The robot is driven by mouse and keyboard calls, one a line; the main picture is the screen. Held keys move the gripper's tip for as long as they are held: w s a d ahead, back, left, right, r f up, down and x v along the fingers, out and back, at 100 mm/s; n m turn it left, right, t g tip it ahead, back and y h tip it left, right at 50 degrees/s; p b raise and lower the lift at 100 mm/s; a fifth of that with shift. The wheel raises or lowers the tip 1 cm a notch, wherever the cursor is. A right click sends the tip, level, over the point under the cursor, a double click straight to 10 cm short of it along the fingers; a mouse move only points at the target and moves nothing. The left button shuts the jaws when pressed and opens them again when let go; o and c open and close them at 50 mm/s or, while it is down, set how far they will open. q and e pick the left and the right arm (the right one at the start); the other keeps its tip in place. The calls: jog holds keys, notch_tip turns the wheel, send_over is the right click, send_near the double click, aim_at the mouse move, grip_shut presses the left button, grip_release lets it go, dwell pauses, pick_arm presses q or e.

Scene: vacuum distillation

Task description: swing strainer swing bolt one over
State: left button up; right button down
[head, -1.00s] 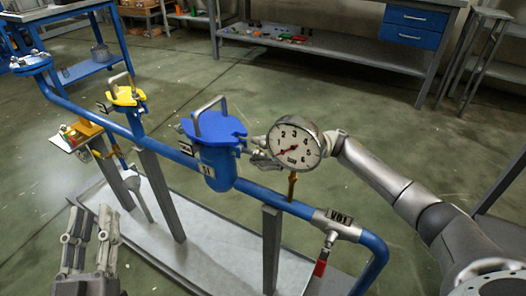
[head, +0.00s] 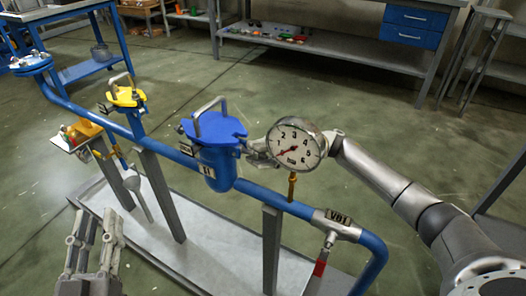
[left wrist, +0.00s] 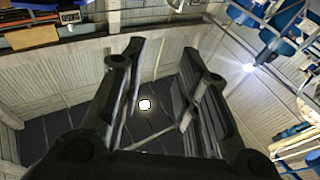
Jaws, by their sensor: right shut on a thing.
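The blue strainer (head: 216,165) hangs in the blue pipe at the centre of the head view, with a blue lid (head: 214,128) and a grey bail handle on top. My right gripper (head: 255,150) is at the right side of the lid, partly behind the pressure gauge. It is shut on a small part at the lid's edge, which looks like a swing bolt; the gauge and the fingers hide most of it. My left gripper (head: 92,245) is open and empty at the lower left, apart from the strainer. It also shows open in the left wrist view (left wrist: 160,65).
The pressure gauge (head: 296,145) stands on the pipe close to my right gripper. A yellow-lidded fitting (head: 126,97) is further left on the pipe. The valve tagged V01 (head: 338,222) is at the lower right. Grey posts hold the pipe above a pale base plate (head: 220,262).

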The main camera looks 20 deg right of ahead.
pick_arm(q)
jog(key=s+a+f+g+y+p, duration=0.2)
jog(key=f+g, duration=0.3)
jog(key=f, duration=0.2)
jog(key=s+a+f+g+y+p, duration=0.1)
jog(key=s+f+g, duration=0.1)
jog(key=f+g, duration=0.35)
jog(key=s+a+f+g+y+p, duration=0.1)
jog(key=s+a+f+g+p, duration=0.1)
jog(key=s, duration=0.4)
jog(key=s+a+f+g+y+p, duration=0.1)
jog(key=s+a+f+g+p, duration=0.1)
jog(key=s+f+g, duration=0.2)
jog(key=s+f, duration=0.1)
jog(key=s, duration=0.1)
jog(key=shift+s+a+f+n, duration=0.25)
jog(key=shift+s+f+n, duration=0.05)
jog(key=shift+s+n, duration=0.1)
pick_arm(e)
jog(key=r+m+h, duration=0.1)
jog(key=m, duration=0.1)
jog(key=r+m+t+h, duration=0.1)
jog(key=m, duration=0.1)
jog(key=shift+w+a+t, duration=0.15)
jog(key=shift+w+t, duration=0.05)
jog(key=shift+t, duration=0.1)
pick_arm(q)
jog(key=shift+g, duration=0.25)
